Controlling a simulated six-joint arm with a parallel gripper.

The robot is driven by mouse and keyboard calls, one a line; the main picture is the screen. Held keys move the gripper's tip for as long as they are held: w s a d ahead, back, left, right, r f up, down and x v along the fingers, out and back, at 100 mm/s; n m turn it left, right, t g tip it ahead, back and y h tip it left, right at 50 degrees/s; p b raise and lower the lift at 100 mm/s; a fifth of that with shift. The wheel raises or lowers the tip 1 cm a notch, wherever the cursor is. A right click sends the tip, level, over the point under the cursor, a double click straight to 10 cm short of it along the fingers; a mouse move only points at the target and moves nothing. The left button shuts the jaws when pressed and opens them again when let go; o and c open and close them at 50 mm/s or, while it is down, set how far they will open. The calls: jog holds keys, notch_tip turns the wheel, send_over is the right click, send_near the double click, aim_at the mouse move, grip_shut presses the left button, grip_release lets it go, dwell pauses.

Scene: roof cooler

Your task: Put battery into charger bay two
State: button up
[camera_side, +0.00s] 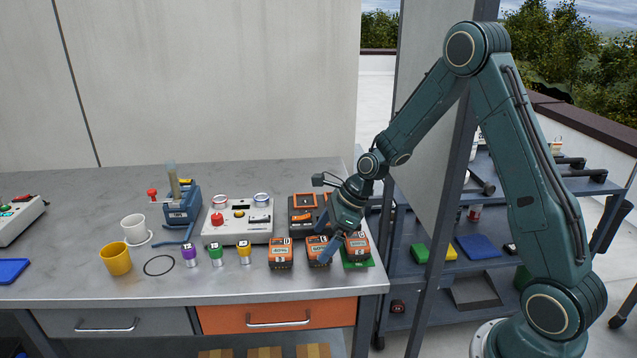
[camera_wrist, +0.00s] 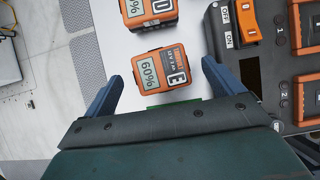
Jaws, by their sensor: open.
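Three orange-and-black batteries stand in a row on the bench: a left one (camera_side: 281,254), a middle one (camera_side: 317,258) and a right one (camera_side: 357,252) on a green mat. My gripper (camera_side: 327,247) is open and low over the middle battery. In the wrist view, a battery marked E (camera_wrist: 160,70), with a percent display, shows between the spread fingers of my gripper (camera_wrist: 163,88), with gaps on both sides. The black charger (camera_side: 298,228) is behind the row. In the wrist view the charger (camera_wrist: 225,40) is at the right, with positions marked 1 and 2, partly cropped.
A second battery (camera_wrist: 148,11) shows above the E battery in the wrist view. A grey control box (camera_side: 238,232), small purple, green and yellow containers, a yellow mug (camera_side: 116,259) and a white cup (camera_side: 134,228) stand to the left. The front bench strip is clear.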

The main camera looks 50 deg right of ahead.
aim_at(319, 244)
jog(key=shift+x, duration=1.5)
jog(key=c, duration=1.4)
jog(key=shift+c, duration=0.2)
jog(key=shift+r, duration=0.15)
notch_tip(319, 244, up, 20)
